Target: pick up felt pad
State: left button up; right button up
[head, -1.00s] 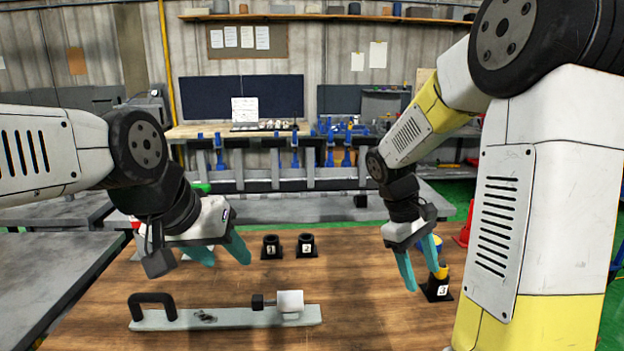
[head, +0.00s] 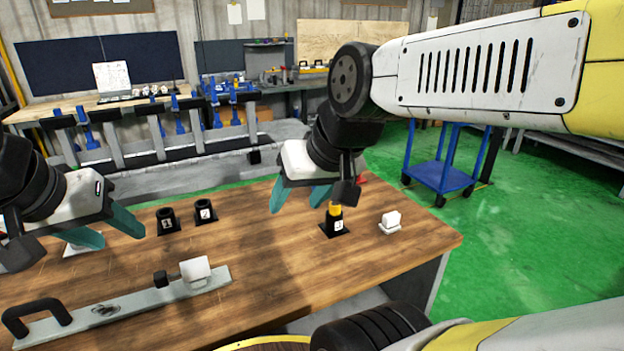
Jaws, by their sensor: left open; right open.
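A small white block on a flat white base (head: 390,222) sits near the right end of the wooden table; it may be the felt pad, though its material cannot be told. Another white thing (head: 72,249) lies partly hidden behind my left gripper. My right gripper (head: 297,207) is open and empty above the table, left of the white block and of the black holder marked 3 (head: 334,228). My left gripper (head: 121,241) is open and empty over the table's left part, left of holders 1 and 2.
Holders 1 (head: 167,222) and 2 (head: 205,211) stand mid-table. A grey bar (head: 135,305) with a black handle (head: 38,316) and a white block (head: 195,270) lies in front. A blue cart (head: 440,176) stands beyond the table's right edge. Bare wood lies between bar and holder 3.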

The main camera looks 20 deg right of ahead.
aim_at(389, 224)
jog(key=z, duration=1.45)
jog(key=u, duration=2)
jog(key=z, duration=1.9)
jog(key=i+l+u, duration=0.15)
jog(key=u, duration=0.15)
jog(key=i+l+u, duration=0.1)
jog(key=l+u, duration=0.2)
jog(key=i+l+u, duration=0.1)
jog(key=l+u, duration=0.2)
jog(key=l, duration=0.15)
